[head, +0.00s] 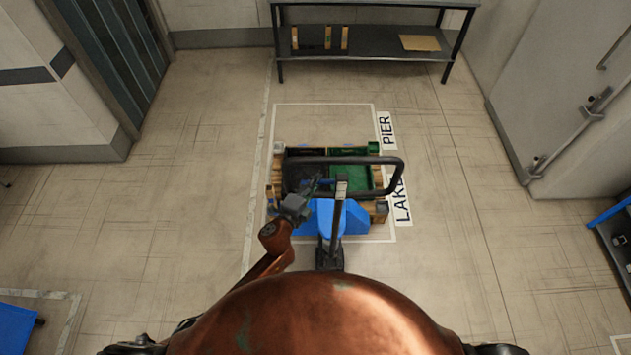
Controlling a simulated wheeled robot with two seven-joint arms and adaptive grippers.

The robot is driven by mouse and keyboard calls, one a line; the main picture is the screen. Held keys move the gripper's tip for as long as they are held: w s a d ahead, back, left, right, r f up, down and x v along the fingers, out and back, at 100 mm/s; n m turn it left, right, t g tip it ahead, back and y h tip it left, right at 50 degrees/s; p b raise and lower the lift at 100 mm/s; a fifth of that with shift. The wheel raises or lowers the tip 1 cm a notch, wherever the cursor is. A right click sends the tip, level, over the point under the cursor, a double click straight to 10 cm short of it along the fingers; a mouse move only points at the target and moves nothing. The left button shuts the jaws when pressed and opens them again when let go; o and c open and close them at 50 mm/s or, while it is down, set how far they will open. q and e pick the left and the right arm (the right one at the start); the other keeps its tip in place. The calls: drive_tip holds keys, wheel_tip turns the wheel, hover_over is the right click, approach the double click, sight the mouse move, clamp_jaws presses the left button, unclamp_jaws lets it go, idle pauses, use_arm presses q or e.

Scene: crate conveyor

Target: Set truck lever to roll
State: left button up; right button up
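A blue pallet truck (307,219) stands in front of me, its upright post (337,218) rising toward me. Its black loop handle (396,171) spreads over the load at the top of the post. The small lever cannot be told apart from the post head and handle at this size. My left gripper (314,186) is just left of the post head, close under the handle loop. Its fingers are small and dark against the crates, so whether they are open or touching anything is unclear. My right gripper is not in view.
A wooden pallet (381,211) carries a dark crate (300,175) and a green crate (352,178) within a white floor outline, beside PIER (386,130) and LAKE (401,206) labels. A shelf (375,40) stands at the back.

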use_arm(q)
drive_tip(key=o, duration=0.5)
drive_tip(key=shift+c, duration=0.2)
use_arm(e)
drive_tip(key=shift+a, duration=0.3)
use_arm(q)
drive_tip(key=v, duration=1.2)
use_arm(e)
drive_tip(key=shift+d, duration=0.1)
